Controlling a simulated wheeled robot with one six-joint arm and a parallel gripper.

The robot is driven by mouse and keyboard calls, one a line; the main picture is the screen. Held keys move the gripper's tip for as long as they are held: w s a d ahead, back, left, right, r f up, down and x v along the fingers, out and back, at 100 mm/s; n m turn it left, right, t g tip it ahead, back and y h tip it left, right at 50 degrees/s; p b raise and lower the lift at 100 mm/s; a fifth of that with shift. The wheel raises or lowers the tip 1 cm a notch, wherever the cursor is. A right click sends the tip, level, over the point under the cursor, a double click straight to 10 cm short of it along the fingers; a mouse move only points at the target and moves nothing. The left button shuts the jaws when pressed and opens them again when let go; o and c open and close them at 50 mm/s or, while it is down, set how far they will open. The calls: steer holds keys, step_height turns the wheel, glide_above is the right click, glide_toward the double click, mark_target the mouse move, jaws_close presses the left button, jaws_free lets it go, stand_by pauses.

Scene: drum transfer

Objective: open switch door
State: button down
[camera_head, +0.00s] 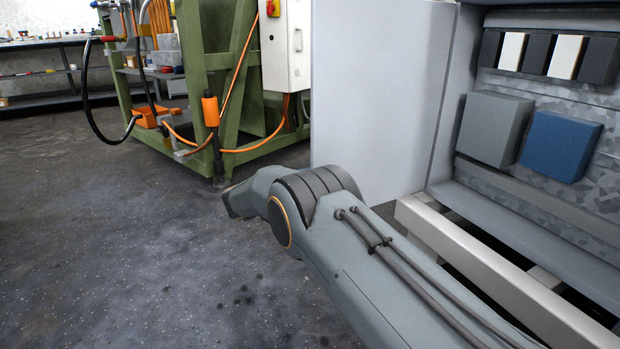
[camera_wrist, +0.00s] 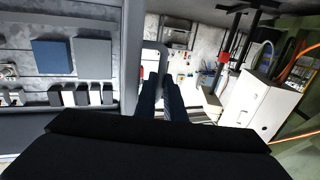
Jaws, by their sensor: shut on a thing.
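The switch door (camera_head: 375,95) is a plain light grey panel. In the head view it stands swung open to the left of the switch cabinet (camera_head: 450,100), whose inside shows. In the wrist view, which is upside down, the door (camera_wrist: 131,50) is a narrow pale strip seen nearly edge-on. My gripper (camera_wrist: 162,80) shows there as two dark fingers close together, shut at a rounded grey handle (camera_wrist: 153,56) by the door's edge. The exact contact is hard to see. In the head view my arm hides the fingers.
Inside the cabinet are a grey block (camera_head: 495,128), a blue block (camera_head: 561,146) and a row of dark and white switches (camera_head: 512,51). A pale beam (camera_head: 480,260) runs along its front. A green frame (camera_head: 205,80) with a white box (camera_head: 285,45) stands behind. Floor at left is clear.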

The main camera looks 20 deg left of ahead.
steer(key=shift+w+d, duration=0.1)
steer(key=shift+d, duration=0.1)
steer(key=c, duration=1.9)
jaws_free()
steer(key=shift+w+d, duration=0.1)
steer(key=shift+o, duration=0.2)
steer(key=shift+s+a, duration=0.25)
steer(key=shift+a, duration=0.15)
steer(key=p+v, duration=0.3)
steer(key=v, duration=0.4)
steer(key=shift+s+a+p, duration=0.2)
steer(key=shift+s+p, duration=0.1)
steer(key=shift+s, duration=0.05)
steer(key=shift+r, duration=0.1)
